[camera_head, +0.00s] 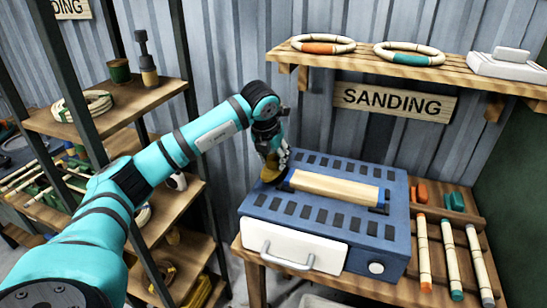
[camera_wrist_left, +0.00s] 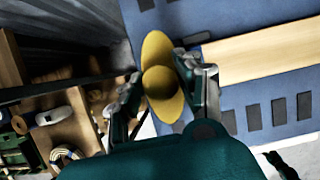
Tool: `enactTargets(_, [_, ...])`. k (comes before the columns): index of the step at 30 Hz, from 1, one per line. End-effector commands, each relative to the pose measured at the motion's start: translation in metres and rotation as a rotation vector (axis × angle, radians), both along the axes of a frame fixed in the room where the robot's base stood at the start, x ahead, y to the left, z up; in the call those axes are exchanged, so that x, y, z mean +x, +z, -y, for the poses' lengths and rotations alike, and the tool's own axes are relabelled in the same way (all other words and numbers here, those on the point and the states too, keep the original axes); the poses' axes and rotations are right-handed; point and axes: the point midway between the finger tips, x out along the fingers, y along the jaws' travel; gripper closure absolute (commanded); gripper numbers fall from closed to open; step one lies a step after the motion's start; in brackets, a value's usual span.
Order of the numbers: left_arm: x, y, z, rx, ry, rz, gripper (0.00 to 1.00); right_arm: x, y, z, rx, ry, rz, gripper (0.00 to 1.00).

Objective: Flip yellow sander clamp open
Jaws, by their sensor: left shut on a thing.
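The yellow clamp (camera_wrist_left: 160,85) shows in the left wrist view as a rounded yellow piece between the two fingers of my left gripper (camera_wrist_left: 165,92). In the head view my left gripper (camera_head: 272,158) reaches down at the back left corner of the blue sander (camera_head: 325,215). The yellow clamp (camera_head: 270,174) is partly hidden by the fingers there. My left gripper is shut on it. A pale wooden bar (camera_head: 335,187) lies along the sander's top, right of the clamp. My right gripper is not in view.
The sander's white front drawer (camera_head: 290,248) has a metal handle. Rattan sticks (camera_head: 448,258) lie on the bench to the right. A wall shelf (camera_head: 400,68) with rings is above. A storage rack (camera_head: 110,115) stands left, beside my arm.

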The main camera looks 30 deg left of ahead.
Motion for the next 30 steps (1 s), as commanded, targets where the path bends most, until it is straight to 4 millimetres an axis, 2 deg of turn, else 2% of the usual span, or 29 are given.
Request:
enactTargets(1, [-0.0035,-0.0088,0.0022,0.000,-0.002,-0.022,0.97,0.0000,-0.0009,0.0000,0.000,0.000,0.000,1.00])
enactTargets(27, [-0.0034,-0.0087,0.0022,0.000,0.005,-0.022,0.97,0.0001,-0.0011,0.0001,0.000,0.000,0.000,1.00])
enactTargets(28, [-0.0034,-0.0087,0.0022,0.000,0.005,-0.022,0.61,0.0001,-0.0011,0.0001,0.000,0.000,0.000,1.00])
enactTargets(30, [-0.0034,-0.0086,0.0021,0.001,0.006,-0.021,0.52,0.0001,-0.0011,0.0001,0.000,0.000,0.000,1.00])
